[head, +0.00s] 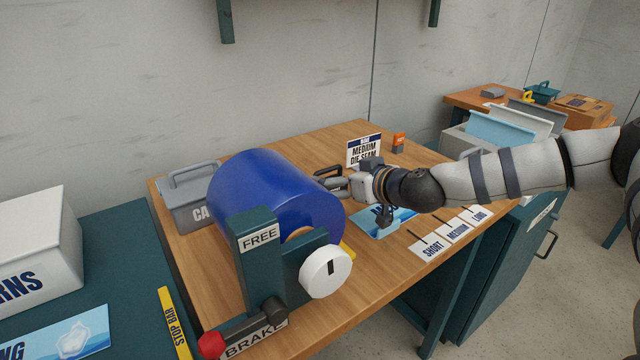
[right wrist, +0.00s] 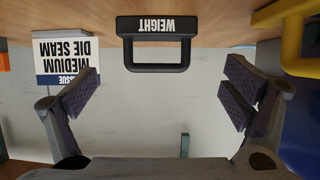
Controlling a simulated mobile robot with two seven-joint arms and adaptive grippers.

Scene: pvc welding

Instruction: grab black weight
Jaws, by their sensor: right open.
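The black weight (right wrist: 157,24), with a white WEIGHT label and a loop handle, is ahead of my right gripper in the right wrist view, where the scene appears upside down. My right gripper (right wrist: 158,90) is open, and its two fingers stand on either side of the handle's line, apart from it. Nothing is between the fingers. In the head view my right gripper (head: 328,178) is beside the blue roll, over the wooden table. I cannot make out the weight there; the roll or the gripper may hide it. My left gripper is not in view.
The large blue roll (head: 268,193) on its green stand is close to my right gripper. A MEDIUM DIE SEAM sign (head: 363,151) and an orange item (head: 398,141) stand behind. A grey case (head: 190,205) is at left. A yellow part (right wrist: 304,50) is beside the weight.

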